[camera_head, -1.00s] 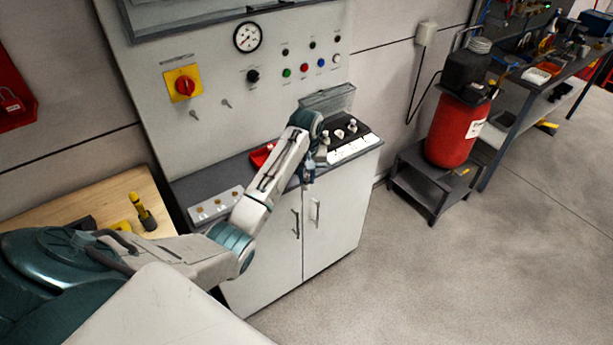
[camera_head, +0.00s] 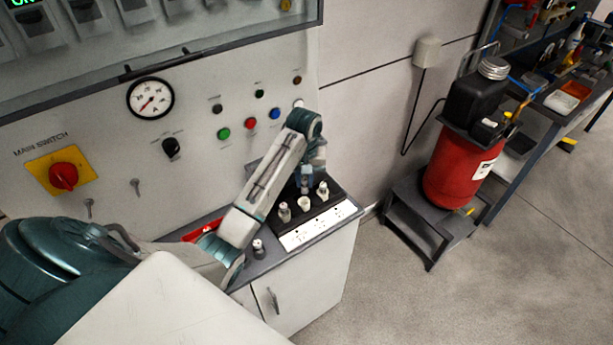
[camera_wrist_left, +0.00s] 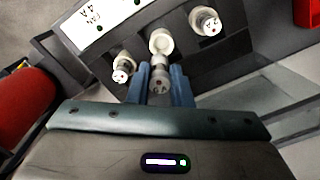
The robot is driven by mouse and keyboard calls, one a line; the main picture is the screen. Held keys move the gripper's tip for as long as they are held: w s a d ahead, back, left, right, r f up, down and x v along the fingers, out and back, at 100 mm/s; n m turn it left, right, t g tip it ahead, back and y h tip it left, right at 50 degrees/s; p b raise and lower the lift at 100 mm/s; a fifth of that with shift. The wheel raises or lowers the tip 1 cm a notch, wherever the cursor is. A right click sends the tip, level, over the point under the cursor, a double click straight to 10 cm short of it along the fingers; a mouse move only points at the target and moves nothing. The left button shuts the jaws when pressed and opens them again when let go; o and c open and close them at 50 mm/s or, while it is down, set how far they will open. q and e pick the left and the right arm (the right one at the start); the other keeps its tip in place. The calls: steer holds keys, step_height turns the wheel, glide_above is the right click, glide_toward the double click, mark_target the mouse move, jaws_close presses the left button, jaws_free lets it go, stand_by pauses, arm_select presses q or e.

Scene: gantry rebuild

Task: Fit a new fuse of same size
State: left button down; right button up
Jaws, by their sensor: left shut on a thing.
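My left gripper (camera_head: 304,188) is shut on a small pale fuse carrier. In the left wrist view the carrier (camera_wrist_left: 160,78) sits between the two blue fingers, its dotted end towards the camera. A black fuse block (camera_head: 336,190) is on the cabinet top. Its middle white socket (camera_wrist_left: 162,42) looks open and lies just beyond the held carrier; whether they touch I cannot tell. A capped holder (camera_wrist_left: 123,68) stands on one side of it and another (camera_wrist_left: 206,22) on the other. Any fuse inside the held carrier is hidden. My right gripper is not in view.
A loose grey-white carrier (camera_head: 258,249) stands on the counter, near a red tray (camera_head: 203,230) partly hidden by my arm. The panel with the red main switch (camera_head: 63,176) rises behind. A red tank (camera_head: 458,165) stands right; the floor between is clear.

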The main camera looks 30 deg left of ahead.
mark_target(304, 193)
arm_select(q)
steer(key=shift+s+f, duration=0.15)
steer(key=shift+s, duration=0.15)
steer(key=shift+s+d+f, duration=0.15)
steer(key=shift+s+f, duration=0.2)
steer(key=shift+f, duration=0.3)
steer(key=shift+w+f, duration=0.2)
steer(key=shift+f, duration=0.75)
steer(key=shift+w+f, duration=0.15)
steer(key=shift+f, duration=0.6)
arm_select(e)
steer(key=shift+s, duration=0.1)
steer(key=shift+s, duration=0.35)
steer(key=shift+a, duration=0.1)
